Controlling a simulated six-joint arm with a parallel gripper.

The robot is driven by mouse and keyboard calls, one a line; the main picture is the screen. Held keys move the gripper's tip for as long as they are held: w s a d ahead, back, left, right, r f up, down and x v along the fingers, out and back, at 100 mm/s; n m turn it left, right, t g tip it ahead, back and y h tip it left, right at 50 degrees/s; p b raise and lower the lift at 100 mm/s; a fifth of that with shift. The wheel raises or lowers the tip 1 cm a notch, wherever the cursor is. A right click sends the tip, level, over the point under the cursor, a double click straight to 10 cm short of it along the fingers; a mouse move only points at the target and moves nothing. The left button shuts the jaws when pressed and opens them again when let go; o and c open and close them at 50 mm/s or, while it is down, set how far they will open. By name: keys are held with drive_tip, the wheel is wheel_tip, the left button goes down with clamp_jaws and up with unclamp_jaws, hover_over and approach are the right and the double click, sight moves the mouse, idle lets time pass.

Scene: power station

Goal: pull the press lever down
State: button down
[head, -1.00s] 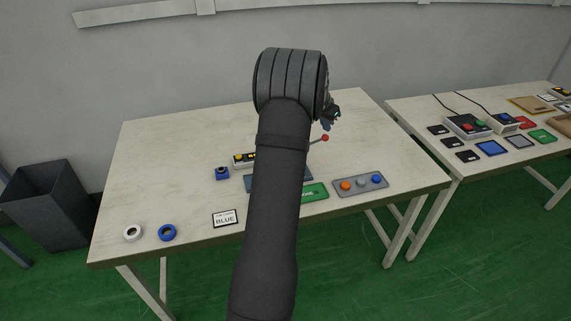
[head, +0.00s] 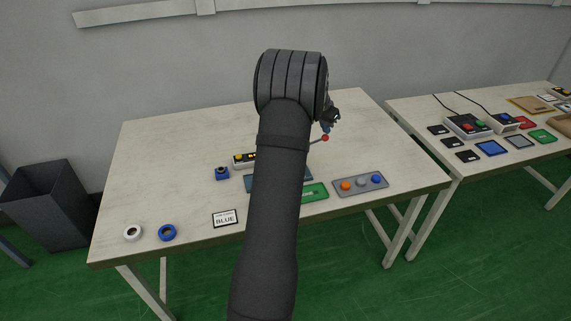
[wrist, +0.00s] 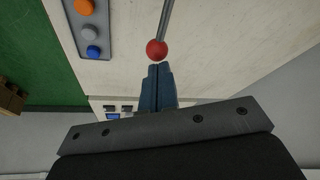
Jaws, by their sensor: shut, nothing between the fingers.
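The press lever is a thin grey rod with a red ball knob (head: 325,138). In the head view it sticks out to the right from behind my arm, and the rest of the press is mostly hidden. In the wrist view the red knob (wrist: 156,49) is just beyond my fingertips, with the grey rod running up from it. My gripper (wrist: 160,70) is shut and empty, its blue fingers pointing at the knob. A small gap seems to separate them, but I cannot tell if they touch. In the head view my gripper (head: 328,124) is just above the knob, partly hidden.
A second table stands right.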

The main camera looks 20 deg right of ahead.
sight(324, 136)
drive_tip(key=shift+f, duration=2.25)
idle(0.6)
drive_tip(key=shift+r, duration=3.85)
drive_tip(key=shift+f, duration=0.15)
